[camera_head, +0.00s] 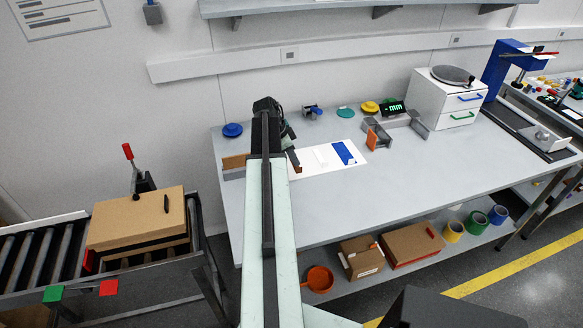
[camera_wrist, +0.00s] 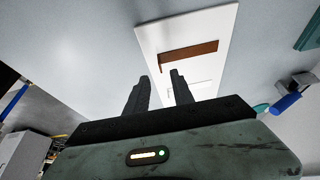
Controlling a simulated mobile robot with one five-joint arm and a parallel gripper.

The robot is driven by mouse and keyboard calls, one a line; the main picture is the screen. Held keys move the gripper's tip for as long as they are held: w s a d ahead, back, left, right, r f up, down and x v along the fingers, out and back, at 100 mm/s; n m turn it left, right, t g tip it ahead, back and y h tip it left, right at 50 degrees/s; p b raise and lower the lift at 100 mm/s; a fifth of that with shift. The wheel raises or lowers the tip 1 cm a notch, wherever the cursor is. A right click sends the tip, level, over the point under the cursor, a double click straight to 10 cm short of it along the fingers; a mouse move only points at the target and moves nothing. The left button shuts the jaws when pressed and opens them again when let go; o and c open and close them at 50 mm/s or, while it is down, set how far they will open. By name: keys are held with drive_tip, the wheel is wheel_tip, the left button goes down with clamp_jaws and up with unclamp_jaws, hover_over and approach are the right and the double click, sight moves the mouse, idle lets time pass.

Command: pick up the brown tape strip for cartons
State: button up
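The brown tape strip (camera_wrist: 188,55) lies flat on a white sheet (camera_wrist: 222,25) in the wrist view. In the head view the brown strip (camera_head: 294,160) shows just right of my arm, partly hidden by it. My gripper (camera_wrist: 159,75) is open with nothing between its fingers. In the wrist view its fingertips appear below and left of the strip, apart from it. How high the gripper is above the sheet I cannot tell. In the head view my arm mostly hides the gripper.
A white strip (camera_head: 320,158) and a blue strip (camera_head: 343,153) lie on the same sheet. A grey holder (camera_head: 378,136) stands right of it on the workbench (camera_head: 400,180). A blue knob (camera_head: 232,130) is at the back left. The bench front is clear.

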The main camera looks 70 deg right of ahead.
drive_tip(key=b+x, duration=0.5)
drive_tip(key=x, duration=0.1)
drive_tip(key=shift+w+f, duration=0.1)
drive_tip(key=shift+f, duration=0.15)
drive_tip(key=shift+r, duration=0.2)
clamp_jaws()
